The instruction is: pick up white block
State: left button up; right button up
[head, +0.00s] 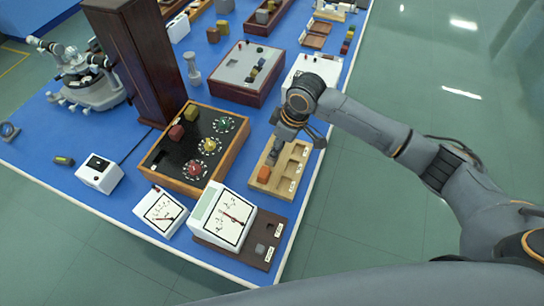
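My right gripper (273,156) reaches in from the right and points down over the left side of a light wooden tray (268,188) with compartments. Its fingers are small and partly hidden by the wrist, so I cannot tell whether they are open or shut, or hold anything. An orange-red block (265,174) sits in the tray just in front of the fingertips. I cannot pick out a white block for certain; one may be hidden by the gripper. A small pale grey block (260,249) lies in a dark tray (232,251) at the front. My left gripper is not in view.
A wooden-framed black panel (160,158) with coloured dials stands left of the tray. White meters (222,215) stand in front. A tall dark wooden column (150,75) rises at the left. Beyond the blue bench's right edge is open green floor (390,220).

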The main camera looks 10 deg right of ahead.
jog(key=x, duration=0.4)
jog(key=shift+p, duration=0.35)
jog(key=c, duration=0.8)
jog(key=shift+o, duration=0.2)
jog(key=shift+w+a+r, duration=0.1)
jog(key=shift+r, duration=0.4)
notch_tip(320, 180, up, 2)
jog(key=shift+r, duration=0.15)
jog(key=s+d+r+p, duration=0.1)
jog(key=s+d+r, duration=0.1)
jog(key=s+r, duration=1)
jog(key=shift+s+d+r, duration=0.35)
jog(key=shift+s+d, duration=0.05)
jog(key=shift+s, duration=0.5)
